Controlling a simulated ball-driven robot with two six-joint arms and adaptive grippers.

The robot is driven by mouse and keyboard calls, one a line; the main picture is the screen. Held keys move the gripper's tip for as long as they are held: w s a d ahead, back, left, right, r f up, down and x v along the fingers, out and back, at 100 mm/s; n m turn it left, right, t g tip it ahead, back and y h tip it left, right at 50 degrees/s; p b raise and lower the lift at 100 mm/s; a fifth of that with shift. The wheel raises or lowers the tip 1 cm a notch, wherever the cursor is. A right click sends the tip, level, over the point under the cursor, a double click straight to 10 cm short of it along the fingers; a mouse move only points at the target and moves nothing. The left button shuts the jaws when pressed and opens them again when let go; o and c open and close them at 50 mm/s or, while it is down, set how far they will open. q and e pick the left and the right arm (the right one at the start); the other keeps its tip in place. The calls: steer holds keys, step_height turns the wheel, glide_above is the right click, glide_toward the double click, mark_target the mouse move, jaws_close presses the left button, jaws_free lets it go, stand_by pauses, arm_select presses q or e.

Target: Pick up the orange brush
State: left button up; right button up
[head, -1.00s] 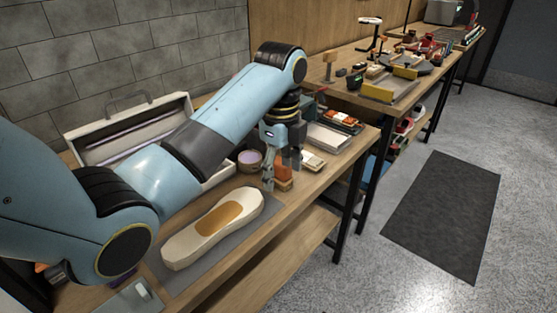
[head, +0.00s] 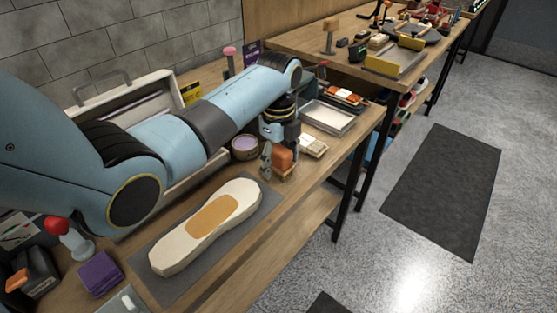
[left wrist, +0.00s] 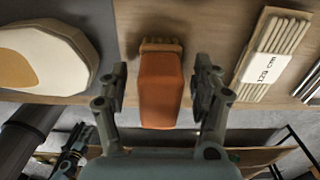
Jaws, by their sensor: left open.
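The orange brush (head: 283,157) stands on the wooden table beyond the far end of the sneaker sole. In the left wrist view the orange brush (left wrist: 160,88) is between my fingers, bristles towards the top of the picture. My left gripper (head: 276,160) is open, pointing down around the brush, with one finger on each side. In the left wrist view a gap shows between each fingertip of the left gripper (left wrist: 161,85) and the brush.
A cream sole (head: 205,226) lies on a grey mat (head: 248,228) in front of the brush. A round purple-topped tin (head: 245,146) stands left of the gripper. A bundle of pale sticks (left wrist: 268,56) lies right of the brush, and a tray (head: 330,117) is behind.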

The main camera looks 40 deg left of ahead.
mark_target(279, 148)
arm_select(q)
steer(key=shift+f, duration=0.7)
steer(key=c, duration=1.3)
steer(key=shift+r, duration=0.1)
step_height(279, 148, up, 4)
steer(key=shift+r, duration=0.15)
steer(key=s+d+r, duration=0.1)
steer(key=d+r, duration=0.1)
steer(key=d, duration=0.1)
steer(key=s+d+r, duration=0.1)
steer(key=d+r, duration=0.1)
steer(key=d, duration=0.2)
steer(key=d+r, duration=0.2)
steer(key=d, duration=0.2)
steer(key=shift+s+d+r, duration=0.2)
steer(key=shift+s+r, duration=0.1)
steer(key=shift+s, duration=0.1)
